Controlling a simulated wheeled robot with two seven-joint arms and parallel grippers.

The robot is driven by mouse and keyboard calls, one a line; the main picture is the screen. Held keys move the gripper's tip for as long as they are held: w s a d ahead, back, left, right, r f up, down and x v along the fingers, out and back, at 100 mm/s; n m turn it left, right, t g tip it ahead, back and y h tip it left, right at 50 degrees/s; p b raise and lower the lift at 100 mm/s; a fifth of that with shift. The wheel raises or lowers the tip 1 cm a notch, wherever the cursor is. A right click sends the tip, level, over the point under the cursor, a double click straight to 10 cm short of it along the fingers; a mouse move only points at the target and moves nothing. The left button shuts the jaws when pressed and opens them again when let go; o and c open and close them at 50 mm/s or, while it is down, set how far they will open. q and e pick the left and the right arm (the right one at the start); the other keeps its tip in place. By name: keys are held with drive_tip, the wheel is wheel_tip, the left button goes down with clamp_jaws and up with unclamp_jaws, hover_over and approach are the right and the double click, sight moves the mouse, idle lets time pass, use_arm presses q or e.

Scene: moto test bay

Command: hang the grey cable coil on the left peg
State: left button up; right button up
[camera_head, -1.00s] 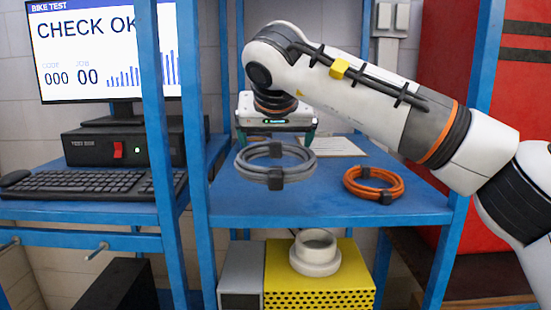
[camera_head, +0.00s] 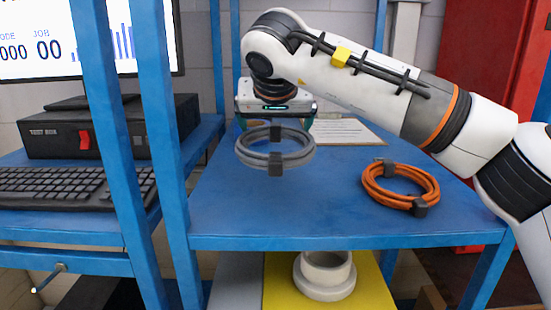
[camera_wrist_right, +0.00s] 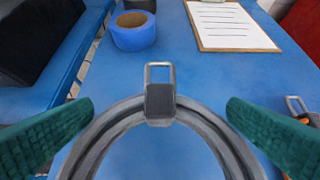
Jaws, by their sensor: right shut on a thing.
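The grey cable coil (camera_head: 297,154) is a flat ring with dark clips, held level above the blue shelf. My right gripper (camera_head: 274,124) is shut on it from above. In the right wrist view, the coil (camera_wrist_right: 215,128) lies between the green fingers of my right gripper (camera_wrist_right: 160,112), with a dark clip and metal loop at its far side. One metal peg (camera_head: 48,278) sticks out below the left desk at the lower left of the head view; which peg it is I cannot tell for sure. My left gripper is not in view.
An orange cable coil (camera_head: 378,190) lies on the blue shelf (camera_head: 300,220), right of the grey coil. A clipboard (camera_head: 345,131) lies behind. A blue tape roll (camera_wrist_right: 135,32) shows in the wrist view. Blue uprights (camera_head: 160,130) stand between shelf and keyboard (camera_head: 70,190).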

sight(277, 141)
wheel_tip(277, 141, down, 3)
drive_tip(key=shift+w+d+f, duration=0.1)
drive_tip(key=shift+d, duration=0.05)
wheel_tip(277, 141, down, 3)
drive_tip(key=shift+f+p, duration=0.15)
drive_tip(key=shift+p, duration=0.75)
drive_tip(key=shift+f, duration=0.35)
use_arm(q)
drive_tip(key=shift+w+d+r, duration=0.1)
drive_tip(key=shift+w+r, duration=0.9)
use_arm(e)
drive_tip(key=shift+f, duration=0.1)
drive_tip(key=o, duration=0.8)
drive_tip(key=shift+c, duration=0.2)
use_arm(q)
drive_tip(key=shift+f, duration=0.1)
use_arm(e)
drive_tip(key=shift+f, duration=0.1)
